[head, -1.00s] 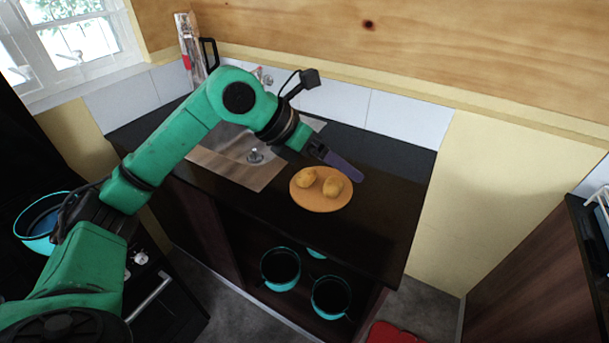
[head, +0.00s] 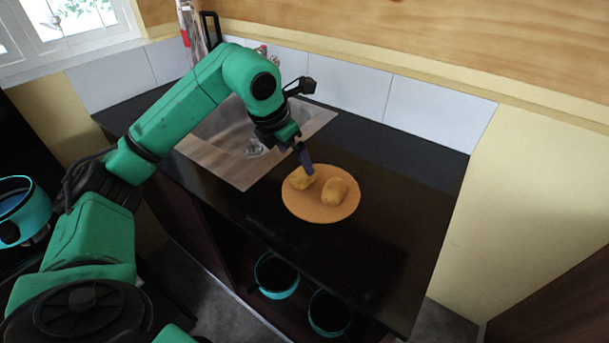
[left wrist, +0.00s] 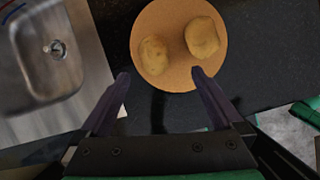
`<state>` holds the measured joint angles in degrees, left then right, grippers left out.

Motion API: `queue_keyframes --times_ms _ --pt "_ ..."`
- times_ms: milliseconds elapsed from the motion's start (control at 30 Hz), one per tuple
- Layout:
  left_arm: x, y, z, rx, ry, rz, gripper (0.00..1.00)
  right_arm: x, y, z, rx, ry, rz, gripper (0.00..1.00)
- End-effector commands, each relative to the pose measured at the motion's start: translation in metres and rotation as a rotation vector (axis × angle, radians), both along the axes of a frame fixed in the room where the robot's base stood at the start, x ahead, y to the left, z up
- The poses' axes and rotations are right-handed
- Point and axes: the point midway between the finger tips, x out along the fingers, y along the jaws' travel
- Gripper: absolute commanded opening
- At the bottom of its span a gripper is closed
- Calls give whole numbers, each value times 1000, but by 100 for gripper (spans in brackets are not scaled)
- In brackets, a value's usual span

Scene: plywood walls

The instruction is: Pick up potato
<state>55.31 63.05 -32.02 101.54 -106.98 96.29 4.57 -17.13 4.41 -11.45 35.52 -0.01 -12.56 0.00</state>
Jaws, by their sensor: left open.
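Two yellow-brown potatoes lie side by side on a round cork-coloured board on the dark counter. In the head view the left potato (head: 301,179) is partly behind my gripper's fingers, and the right potato (head: 334,191) is in full view. The left wrist view shows both, the left potato (left wrist: 154,54) and the right potato (left wrist: 202,37). The round board (head: 318,214) also shows in the left wrist view (left wrist: 178,14). My left gripper (head: 306,168) is open and empty by the left potato. In the left wrist view its fingertips (left wrist: 160,73) are apart, with the potatoes beyond them.
A steel sink (head: 225,150) is set in the counter left of the board. Teal pots (head: 277,278) stand on the shelf below. A tiled wall (head: 425,113) bounds the back. The dark counter (head: 405,210) right of the board is clear.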

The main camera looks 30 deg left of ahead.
Motion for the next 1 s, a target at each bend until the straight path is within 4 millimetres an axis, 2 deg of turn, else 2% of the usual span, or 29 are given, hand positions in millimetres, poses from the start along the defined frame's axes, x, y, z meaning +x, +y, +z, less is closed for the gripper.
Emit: queue_keyframes --times_ms 33,133,267,400,467,567,733,867,900,967,1000 --pt "5 0 -11 -2 7 2 100 -9 -1 5 -2 14 0 50" --pt "16 0 -31 -4 8 1 100 -14 -3 8 -5 23 0 50" --pt "24 2 -46 -7 9 1 100 -10 -4 14 -7 17 1 50" --pt "34 0 -69 -8 13 1 100 -1 -4 31 -6 2 2 50" --pt "37 -2 -79 -7 8 1 100 1 -3 31 -5 -2 3 50" --pt "39 -5 -86 -2 2 1 100 3 -3 32 -4 -5 3 50" --pt "37 -9 -86 3 -1 0 100 3 -1 30 -2 -6 2 50" --pt "37 -9 -85 3 -1 0 50 1 0 30 -1 -2 2 50" --pt "37 -9 -85 3 -2 0 35 1 0 30 -1 -1 1 50" --pt "37 -8 -85 1 -2 1 12 0 -1 30 -1 0 1 50" --pt "37 -8 -85 1 -2 1 10 -1 -1 30 -1 1 1 50"
